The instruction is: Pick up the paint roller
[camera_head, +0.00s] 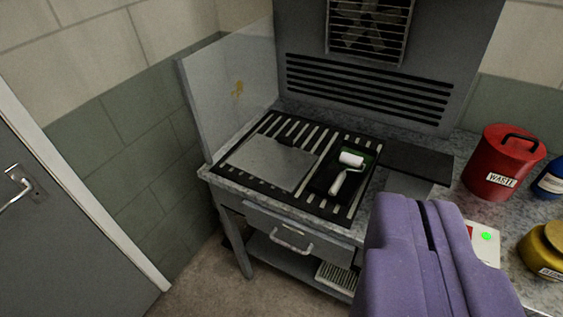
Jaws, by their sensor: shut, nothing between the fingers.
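The paint roller (347,172) has a white sleeve and a pale handle. It lies in a small black tray (321,184) on the slatted bench top, with its sleeve toward the back and its handle toward the front. My purple gripper (422,205) is in the lower right of the view, its two fingers closed together with nothing between them. It appears to the right of and nearer than the roller, apart from it. The whole roller is visible.
A grey flat sheet (270,162) lies left of the tray. A clear side panel (230,90) stands at the bench's left edge, and a vented back wall (370,90) rises behind. A red waste can (502,165), yellow container (546,250) and blue container (550,180) stand right.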

